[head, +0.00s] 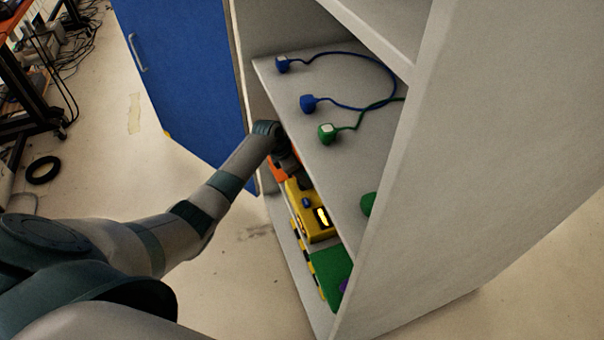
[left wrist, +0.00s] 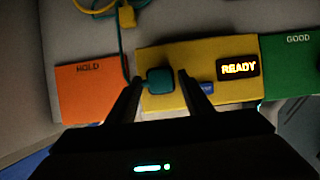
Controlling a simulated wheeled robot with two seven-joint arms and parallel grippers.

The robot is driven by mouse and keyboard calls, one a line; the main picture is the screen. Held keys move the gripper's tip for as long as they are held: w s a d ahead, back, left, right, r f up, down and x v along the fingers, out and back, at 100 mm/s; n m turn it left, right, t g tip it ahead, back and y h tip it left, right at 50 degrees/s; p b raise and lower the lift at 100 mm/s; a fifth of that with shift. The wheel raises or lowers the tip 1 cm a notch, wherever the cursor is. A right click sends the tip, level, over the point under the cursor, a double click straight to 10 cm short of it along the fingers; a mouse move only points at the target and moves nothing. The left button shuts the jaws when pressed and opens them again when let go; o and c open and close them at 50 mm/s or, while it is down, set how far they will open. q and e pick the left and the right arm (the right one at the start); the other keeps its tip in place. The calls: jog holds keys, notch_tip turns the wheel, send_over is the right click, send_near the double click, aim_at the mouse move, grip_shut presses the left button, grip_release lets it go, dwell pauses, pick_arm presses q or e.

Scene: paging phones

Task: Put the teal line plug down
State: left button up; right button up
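The teal line plug (left wrist: 160,81) shows in the left wrist view in front of the yellow unit (left wrist: 190,60), whose display reads READY. My left gripper (left wrist: 160,76) has its two fingers spread on either side of the plug, with a narrow gap visible at each side. Whether the plug rests on the unit cannot be told. A teal cord (left wrist: 121,42) runs up from near the left finger. In the head view my left arm reaches into the lower shelf of the cabinet, and the plug is hidden there. My right gripper is in neither view.
An orange HOLD mat (left wrist: 88,88) lies left of the yellow unit, a green GOOD mat (left wrist: 288,72) right. A yellow plug (left wrist: 127,17) lies behind. Blue plugs (head: 308,104) and a green plug (head: 327,133) sit on the shelf above. A blue door (head: 185,70) stands open.

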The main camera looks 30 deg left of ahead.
pick_arm(q)
jog(key=shift+r, duration=0.1)
jog(key=shift+r, duration=0.2)
jog(key=v, duration=0.3)
jog(key=shift+r, duration=0.15)
jog(key=s+a, duration=0.8)
jog(key=s, duration=0.1)
dwell(0.3)
